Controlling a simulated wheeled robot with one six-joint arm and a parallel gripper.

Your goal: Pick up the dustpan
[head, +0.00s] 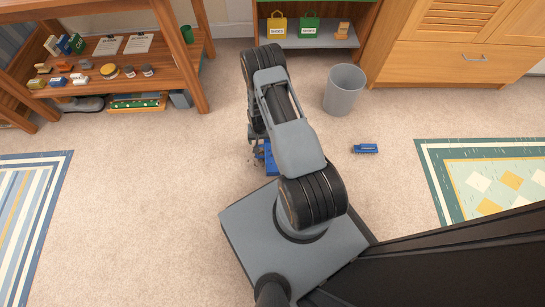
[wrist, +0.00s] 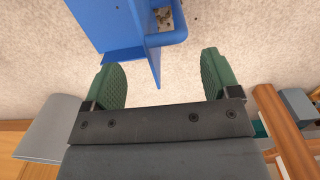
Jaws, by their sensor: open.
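My gripper (wrist: 161,72) is open, with one green ridged finger on each side of that part and visible carpet between. No grip on the dustpan shows. In the head view, only a piece of the blue dustpan (head: 269,158) shows beside my arm, which hides the rest. My gripper is mostly hidden there too.
A grey bin (head: 343,89) and a small blue object (head: 365,149) are on the carpet to the right. A wooden shelf (head: 140,72) with several small items stands at the upper left, and a drawer cabinet (head: 455,63) at the upper right.

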